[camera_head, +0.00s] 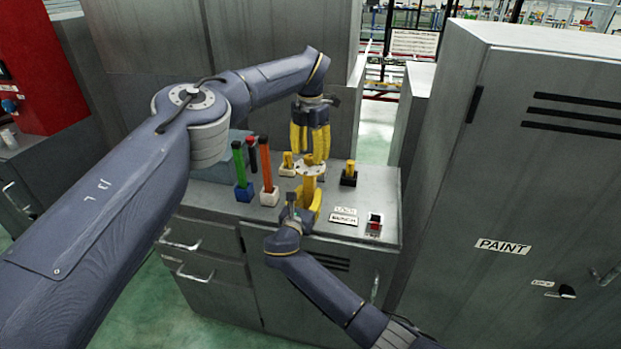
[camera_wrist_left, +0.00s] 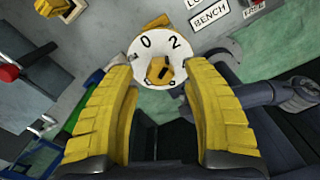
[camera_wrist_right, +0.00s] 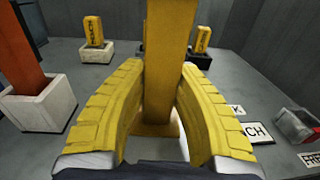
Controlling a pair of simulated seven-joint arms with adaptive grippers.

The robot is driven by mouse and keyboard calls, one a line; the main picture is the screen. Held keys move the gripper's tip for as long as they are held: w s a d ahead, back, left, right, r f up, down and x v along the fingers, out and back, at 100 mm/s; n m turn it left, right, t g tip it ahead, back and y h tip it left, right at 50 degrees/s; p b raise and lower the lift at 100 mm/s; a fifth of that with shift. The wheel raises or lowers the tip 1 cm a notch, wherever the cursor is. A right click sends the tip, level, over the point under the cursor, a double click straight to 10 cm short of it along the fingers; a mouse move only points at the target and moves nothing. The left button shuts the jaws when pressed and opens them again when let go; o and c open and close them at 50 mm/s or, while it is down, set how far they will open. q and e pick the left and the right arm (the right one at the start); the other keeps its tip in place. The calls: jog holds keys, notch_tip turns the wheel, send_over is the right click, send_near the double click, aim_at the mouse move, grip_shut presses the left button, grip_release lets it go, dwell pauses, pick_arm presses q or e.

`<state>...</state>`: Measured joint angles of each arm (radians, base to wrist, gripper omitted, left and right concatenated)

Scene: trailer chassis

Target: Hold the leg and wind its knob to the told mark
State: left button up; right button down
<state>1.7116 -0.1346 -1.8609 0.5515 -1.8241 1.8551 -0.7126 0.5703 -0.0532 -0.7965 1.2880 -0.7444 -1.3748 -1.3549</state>
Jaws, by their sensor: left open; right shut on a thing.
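The yellow leg (camera_head: 309,190) stands upright on the bench top, with a round white dial (camera_head: 310,169) at its top. In the left wrist view the dial (camera_wrist_left: 141,47) shows the marks 0 and 2; its lower marks are partly hidden. The yellow knob (camera_wrist_left: 160,70) sits at the dial's middle. My left gripper (camera_head: 313,158) points down over the dial, open, with its fingers on either side of the knob. I cannot tell whether they touch it. My right gripper (camera_head: 306,207) is shut on the leg (camera_wrist_right: 164,60) below the dial.
Green (camera_head: 239,165) and orange (camera_head: 266,163) handles stand in holders to the left. Yellow blocks in a white holder (camera_head: 288,170) and a black holder (camera_head: 348,178) stand behind. A BENCH label (camera_head: 344,219) and red-button box (camera_head: 374,224) are at front right. A PAINT cabinet (camera_head: 520,200) stands right.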

pick_arm(q)
jog(key=shift+r, duration=2.55)
pick_arm(e)
jog(key=c, duration=0.8)
grip_release()
jog(key=shift+o, duration=0.2)
jog(key=shift+v, duration=4)
